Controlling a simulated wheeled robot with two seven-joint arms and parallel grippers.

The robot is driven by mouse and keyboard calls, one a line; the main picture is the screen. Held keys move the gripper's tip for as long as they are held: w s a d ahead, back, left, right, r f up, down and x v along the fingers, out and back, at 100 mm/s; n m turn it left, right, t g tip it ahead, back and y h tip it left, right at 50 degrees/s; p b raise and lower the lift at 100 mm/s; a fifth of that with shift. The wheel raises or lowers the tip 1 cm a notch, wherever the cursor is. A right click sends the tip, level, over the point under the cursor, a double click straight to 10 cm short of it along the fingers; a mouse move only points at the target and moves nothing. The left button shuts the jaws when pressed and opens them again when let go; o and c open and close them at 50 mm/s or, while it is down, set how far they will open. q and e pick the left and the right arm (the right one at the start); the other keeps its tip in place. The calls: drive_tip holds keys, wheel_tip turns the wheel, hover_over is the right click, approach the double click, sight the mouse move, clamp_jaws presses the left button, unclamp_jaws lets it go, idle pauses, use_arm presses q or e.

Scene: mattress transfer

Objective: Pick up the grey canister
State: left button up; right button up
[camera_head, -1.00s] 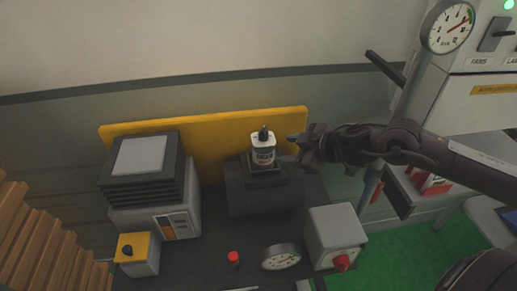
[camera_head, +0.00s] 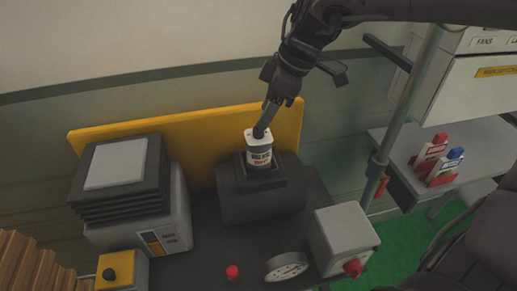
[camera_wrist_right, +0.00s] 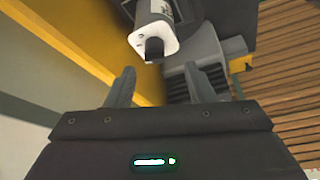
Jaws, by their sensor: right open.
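The grey canister (camera_head: 259,158), pale with a printed label and a dark cap, stands upright in a dark square holder on top of a black machine (camera_head: 235,200). It also shows in the right wrist view (camera_wrist_right: 155,30), cap towards me. My right gripper (camera_head: 268,116) is just above the canister and points down at its cap. In the wrist view its two fingers (camera_wrist_right: 160,82) are apart with nothing between them, and the cap lies just beyond the tips. In the head view one finger overlaps the cap area, so contact is unclear. My left gripper is not in view.
A yellow panel (camera_head: 195,140) stands behind the machine. A grey device (camera_head: 140,215) is at left; a gauge (camera_head: 286,267), red button (camera_head: 232,272) and grey box with red knob (camera_head: 342,238) are in front.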

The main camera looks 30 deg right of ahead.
sight(259, 151)
drive_tip(key=x, duration=0.1)
drive_tip(key=p+x, duration=0.1)
drive_tip(key=x, duration=0.1)
drive_tip(key=p+x, duration=0.1)
drive_tip(key=shift+w+f, duration=0.25)
drive_tip(key=shift+w, duration=0.1)
drive_tip(key=shift+f, duration=0.4)
clamp_jaws()
